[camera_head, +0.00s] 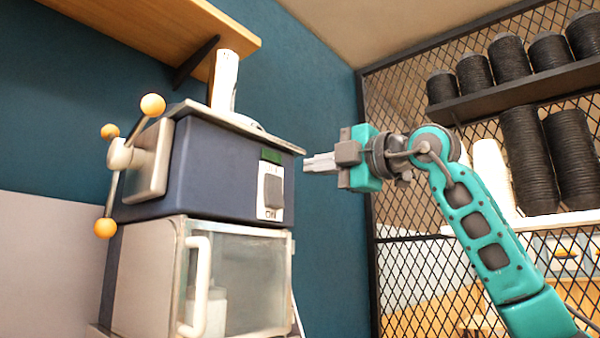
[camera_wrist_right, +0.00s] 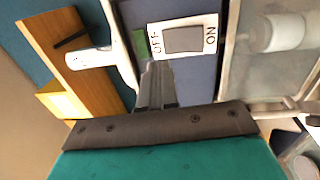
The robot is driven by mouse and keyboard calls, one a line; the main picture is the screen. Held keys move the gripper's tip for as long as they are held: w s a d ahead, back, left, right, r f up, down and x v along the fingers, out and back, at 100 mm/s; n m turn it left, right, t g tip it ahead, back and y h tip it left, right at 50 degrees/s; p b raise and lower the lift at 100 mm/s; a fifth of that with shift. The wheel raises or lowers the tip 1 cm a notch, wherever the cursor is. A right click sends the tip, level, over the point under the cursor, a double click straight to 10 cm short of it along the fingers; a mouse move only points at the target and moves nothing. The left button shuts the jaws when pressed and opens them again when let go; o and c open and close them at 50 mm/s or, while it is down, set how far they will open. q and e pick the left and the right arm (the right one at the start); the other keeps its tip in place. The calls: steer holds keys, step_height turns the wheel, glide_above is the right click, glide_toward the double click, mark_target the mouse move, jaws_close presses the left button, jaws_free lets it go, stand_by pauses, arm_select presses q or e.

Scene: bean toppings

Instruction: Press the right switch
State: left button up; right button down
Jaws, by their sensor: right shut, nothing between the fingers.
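A grey rocker switch (camera_head: 272,191) sits on a white plate marked ON at its lower end, on the front of a dark blue machine (camera_head: 215,165). In the right wrist view the switch (camera_wrist_right: 183,39) shows with OFF at its left end and ON at its right end, and a green patch beside the OFF end. My right gripper (camera_head: 306,163) is shut and empty, to the right of the switch and a little above it in the head view. In the wrist view the fingertips (camera_wrist_right: 157,66) appear close to the OFF end; contact cannot be told. My left gripper is not in view.
The machine has a side handle with orange knobs (camera_head: 152,105) and a glass-fronted lower compartment with a white handle (camera_head: 201,285). A wooden shelf (camera_head: 180,35) hangs above. A wire mesh wall (camera_head: 420,275) with black spools (camera_head: 535,160) stands at the right.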

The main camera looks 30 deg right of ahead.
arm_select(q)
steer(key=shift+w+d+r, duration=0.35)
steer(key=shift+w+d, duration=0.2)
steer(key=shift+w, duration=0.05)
arm_select(e)
steer(key=v, duration=0.6)
steer(key=shift+s+d+r, duration=0.25)
steer(key=shift+d+r, duration=0.2)
steer(key=shift+r, duration=0.1)
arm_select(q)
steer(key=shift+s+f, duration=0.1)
